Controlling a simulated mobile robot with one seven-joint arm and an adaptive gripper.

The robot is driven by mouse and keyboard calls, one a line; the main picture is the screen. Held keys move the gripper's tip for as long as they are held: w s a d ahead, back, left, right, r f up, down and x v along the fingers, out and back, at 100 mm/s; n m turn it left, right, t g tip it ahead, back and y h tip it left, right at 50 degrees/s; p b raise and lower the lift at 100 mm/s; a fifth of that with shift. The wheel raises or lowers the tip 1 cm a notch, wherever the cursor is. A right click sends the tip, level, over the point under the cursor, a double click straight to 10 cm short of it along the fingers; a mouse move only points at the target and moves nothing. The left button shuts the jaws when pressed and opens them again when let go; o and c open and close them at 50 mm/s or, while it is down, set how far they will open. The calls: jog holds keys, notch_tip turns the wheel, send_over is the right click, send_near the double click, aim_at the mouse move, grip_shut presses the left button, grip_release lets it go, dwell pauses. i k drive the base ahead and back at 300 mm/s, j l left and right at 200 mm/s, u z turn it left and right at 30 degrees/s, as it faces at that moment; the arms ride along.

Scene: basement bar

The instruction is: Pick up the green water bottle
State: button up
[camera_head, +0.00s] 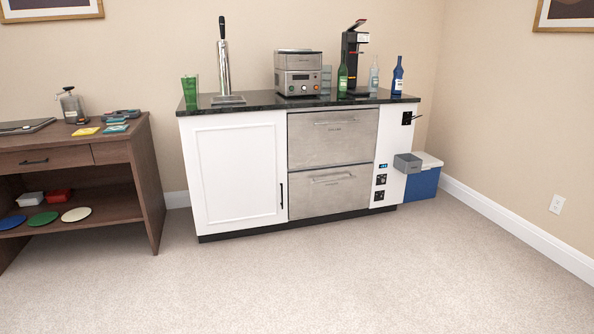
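A green bottle (342,79) stands upright on the dark countertop (262,99) of the bar cabinet, between a clear glass and a black coffee machine. It looks like a slim-necked glass bottle with a pale label. A green cup-like object (189,90) stands at the left end of the same countertop. A clear bottle (374,77) and a blue bottle (397,76) stand to the right of the green bottle. My gripper is not in view.
A brown desk (85,159) stands left. A blue cooler (424,181) sits right of the cabinet. The carpet (300,280) in front is clear.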

aim_at(343, 72)
jog(key=i, duration=1.5)
jog(key=i+z, duration=0.2)
jog(key=i, duration=0.2)
jog(key=i+j+z, duration=0.15)
jog(key=i, duration=0.25)
jog(key=i+j+z, duration=0.2)
jog(key=i, duration=0.25)
